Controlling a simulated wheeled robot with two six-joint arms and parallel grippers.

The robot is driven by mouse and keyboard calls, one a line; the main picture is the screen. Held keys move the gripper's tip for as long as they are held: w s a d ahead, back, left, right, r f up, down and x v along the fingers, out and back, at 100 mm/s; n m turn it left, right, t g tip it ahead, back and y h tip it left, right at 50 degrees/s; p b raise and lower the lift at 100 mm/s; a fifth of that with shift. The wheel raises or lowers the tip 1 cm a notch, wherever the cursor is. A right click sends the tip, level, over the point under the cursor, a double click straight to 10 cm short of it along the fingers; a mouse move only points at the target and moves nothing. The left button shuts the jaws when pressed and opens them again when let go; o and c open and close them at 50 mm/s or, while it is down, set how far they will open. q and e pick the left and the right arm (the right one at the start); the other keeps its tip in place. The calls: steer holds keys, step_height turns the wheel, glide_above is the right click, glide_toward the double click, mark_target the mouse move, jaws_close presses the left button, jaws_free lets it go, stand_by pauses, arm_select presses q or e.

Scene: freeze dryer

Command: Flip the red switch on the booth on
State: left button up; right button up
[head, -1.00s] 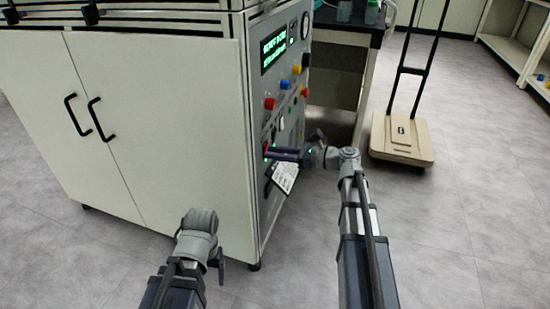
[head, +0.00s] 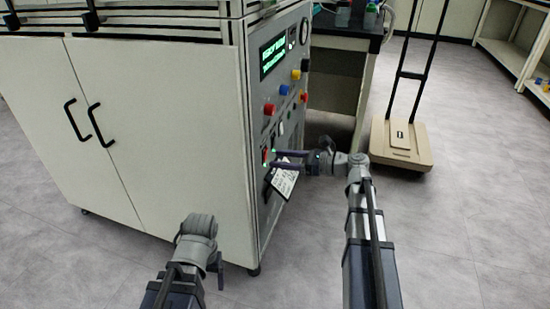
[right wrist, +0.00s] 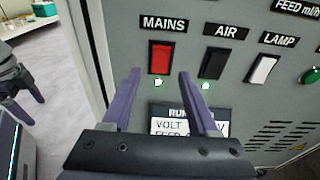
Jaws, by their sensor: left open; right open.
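The red switch (right wrist: 160,58) sits under the MAINS label on the grey panel of the booth (head: 252,120). It also shows small in the head view (head: 265,155). My right gripper (right wrist: 160,74) is open, its two purple fingers pointing at the panel, one on each side below the red switch. Nothing is between them, and contact with the panel cannot be told. The switch's tilt is hard to read. In the head view, my right gripper (head: 274,158) is at the panel's lower part. My left gripper (head: 220,272) hangs low before the cabinet doors, its fingers mostly hidden.
Right of the red switch are a black AIR switch (right wrist: 214,62) and a white LAMP switch (right wrist: 263,68). A label plate (right wrist: 180,127) lies below. A flatbed trolley (head: 402,143) stands right of the booth, with open floor in front.

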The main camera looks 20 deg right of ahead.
steer(key=shift+v, duration=2.65)
steer(key=s+a+f+n+g+h, duration=0.5)
steer(key=s+a+f+n+g, duration=0.15)
steer(key=a+f+n, duration=0.5)
steer(key=s+d+f+n+g+h, duration=0.25)
steer(key=s+f+n+h, duration=0.6)
steer(key=n, duration=0.55)
steer(key=s+a+r+n+h+p, duration=0.1)
steer(key=s+a+r+n+p, duration=0.1)
steer(key=a+r+p, duration=0.45)
steer(key=s+a+r+n+h+p, duration=0.1)
steer(key=s+a+r+p, duration=0.25)
steer(key=r+p, duration=0.65)
step_height(320, 180, up, 36)
steer(key=p, duration=3.5)
steer(key=shift+w+a+y, duration=0.35)
